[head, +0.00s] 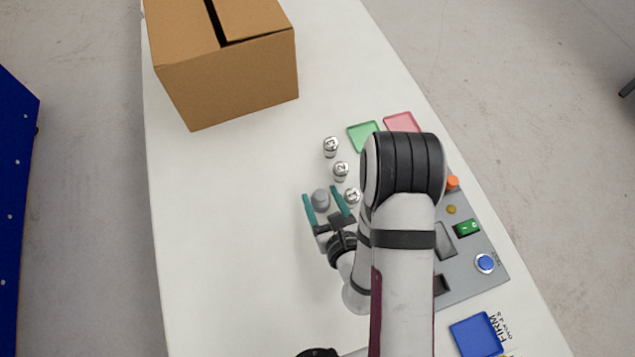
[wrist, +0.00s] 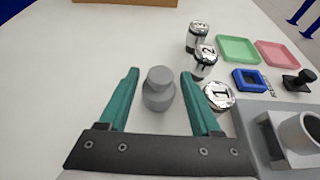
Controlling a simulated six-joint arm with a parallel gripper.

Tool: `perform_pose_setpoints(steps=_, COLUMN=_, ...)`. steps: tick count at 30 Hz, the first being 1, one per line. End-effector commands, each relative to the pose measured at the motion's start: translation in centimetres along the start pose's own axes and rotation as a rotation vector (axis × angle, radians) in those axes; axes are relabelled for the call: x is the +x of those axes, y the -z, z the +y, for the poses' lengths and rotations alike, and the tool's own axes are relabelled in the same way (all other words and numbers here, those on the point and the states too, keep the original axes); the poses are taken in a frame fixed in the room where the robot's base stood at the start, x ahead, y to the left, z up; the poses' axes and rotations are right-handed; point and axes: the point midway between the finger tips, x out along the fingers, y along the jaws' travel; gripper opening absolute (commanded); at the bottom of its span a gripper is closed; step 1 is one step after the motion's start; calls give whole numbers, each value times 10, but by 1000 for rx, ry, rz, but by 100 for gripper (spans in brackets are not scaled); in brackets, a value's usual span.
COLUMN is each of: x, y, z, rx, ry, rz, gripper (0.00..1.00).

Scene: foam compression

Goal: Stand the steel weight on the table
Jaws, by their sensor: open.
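The steel weight (head: 320,199) is a plain grey cylinder with a narrower knob on top. It stands upright on the white table (head: 230,240). In the wrist view the weight (wrist: 158,90) sits between the two teal fingers with a gap on each side, a little ahead of the palm. My gripper (head: 322,197) is open around it and appears to touch it on neither side; in the wrist view my gripper (wrist: 160,75) spans it fully. The weight's base shows on the table in the wrist view.
Numbered silver canisters 1 (head: 352,196), 2 (head: 340,171) and 3 (head: 330,147) stand close to the right finger. Green (head: 363,136) and pink (head: 402,122) trays lie beyond. A grey panel (head: 480,270) is on the right, a cardboard box (head: 235,85) at the back. The table's left side is clear.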

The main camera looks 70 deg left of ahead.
Motion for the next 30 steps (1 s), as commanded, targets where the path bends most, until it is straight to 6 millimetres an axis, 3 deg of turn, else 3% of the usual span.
perform_pose_setpoints(steps=4, x=-28, y=0, z=-1, rx=2, ry=2, rz=2, gripper=65)
perform_pose_setpoints(steps=11, x=-38, y=-5, z=-1, rx=4, ry=-6, rz=-12, gripper=65)
perform_pose_setpoints(steps=14, x=-41, y=-44, z=-3, rx=18, ry=-73, rz=-101, gripper=65)
perform_pose_setpoints(steps=16, x=-57, y=-100, z=-5, rx=-2, ry=-185, rz=-223, gripper=65)
perform_pose_setpoints(steps=18, x=-94, y=-152, z=-4, rx=-92, ry=-327, rz=-321, gripper=65)
perform_pose_setpoints(steps=20, x=-134, y=-176, z=0, rx=-225, ry=-444, rz=-343, gripper=65)
perform_pose_setpoints(steps=21, x=-164, y=-181, z=4, rx=-339, ry=-512, rz=-316, gripper=65)
perform_pose_setpoints(steps=23, x=-209, y=-168, z=5, rx=-529, ry=-589, rz=-199, gripper=65)
perform_pose_setpoints(steps=25, x=-260, y=-134, z=-5, rx=-731, ry=-630, rz=38, gripper=65)
perform_pose_setpoints(steps=27, x=-310, y=-96, z=-23, rx=-871, ry=-626, rz=322, gripper=65)
perform_pose_setpoints(steps=30, x=-373, y=-62, z=-48, rx=-954, ry=-590, rz=668, gripper=65)
